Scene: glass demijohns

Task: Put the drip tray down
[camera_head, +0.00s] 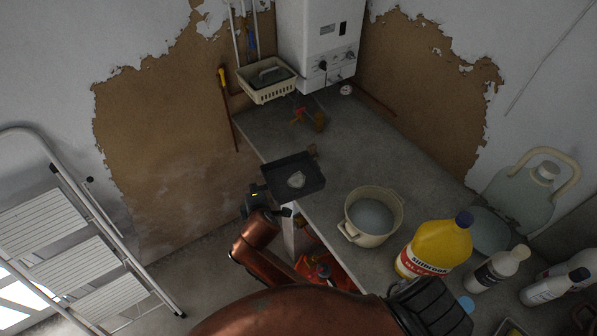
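The drip tray (314,185) is a dark, shallow, square tray with a small pale patch or object inside. It looks roughly level at the left edge of the grey worktop (340,148), partly past that edge. I cannot tell whether its underside touches the worktop. My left gripper (268,196), on a copper-coloured arm, is at the tray's near left side and appears shut on its rim; the fingertips are mostly hidden. My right gripper is not recognisable in view.
A cream pot (352,233), yellow bottle (440,250), several other bottles and a glass demijohn (520,195) crowd the right. A cream basket (267,94) and boiler (318,40) are at the back. A stepladder (75,245) stands left.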

